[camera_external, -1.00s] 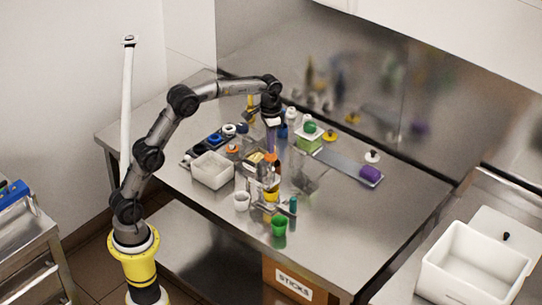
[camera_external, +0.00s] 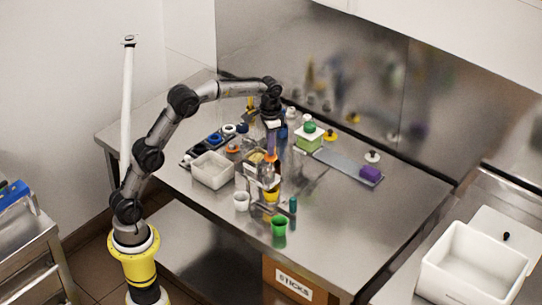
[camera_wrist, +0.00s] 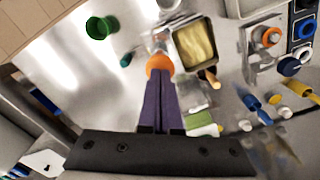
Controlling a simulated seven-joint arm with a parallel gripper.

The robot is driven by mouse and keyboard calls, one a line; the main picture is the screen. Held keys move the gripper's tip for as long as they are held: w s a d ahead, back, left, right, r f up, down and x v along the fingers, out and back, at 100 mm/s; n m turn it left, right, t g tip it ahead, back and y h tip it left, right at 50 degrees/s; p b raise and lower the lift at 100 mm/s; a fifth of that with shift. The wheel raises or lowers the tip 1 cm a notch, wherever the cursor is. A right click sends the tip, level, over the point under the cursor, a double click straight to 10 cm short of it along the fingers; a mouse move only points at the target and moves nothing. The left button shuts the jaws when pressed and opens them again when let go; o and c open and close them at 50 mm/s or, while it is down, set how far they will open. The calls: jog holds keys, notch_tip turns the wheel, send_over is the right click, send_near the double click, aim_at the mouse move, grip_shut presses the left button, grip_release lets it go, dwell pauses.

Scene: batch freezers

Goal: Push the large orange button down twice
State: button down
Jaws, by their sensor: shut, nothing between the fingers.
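A round orange button (camera_wrist: 160,63) shows in the wrist view right at the tips of my closed gripper (camera_wrist: 159,78). The purple fingers cover its near edge. In the external view the orange button (camera_external: 271,158) sits atop a clear device among clutter, with my gripper (camera_external: 271,150) pointing straight down just above or on it. I cannot tell whether they touch, or whether the button is pressed in. A second orange round piece (camera_wrist: 268,37) sits on a grey plate at the right in the wrist view; it also shows in the external view (camera_external: 233,149). My gripper holds nothing.
A tray of yellow contents (camera_wrist: 197,45) is close beside the fingers. A green cup (camera_external: 279,225), white cup (camera_external: 241,201) and white bin (camera_external: 212,169) stand nearby. A green-topped box (camera_external: 309,138) and a purple piece (camera_external: 370,173) lie to the right. The table's right front is clear.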

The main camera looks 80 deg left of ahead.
jog(key=shift+f, duration=1.6)
jog(key=shift+r, duration=2)
jog(key=shift+f, duration=0.25)
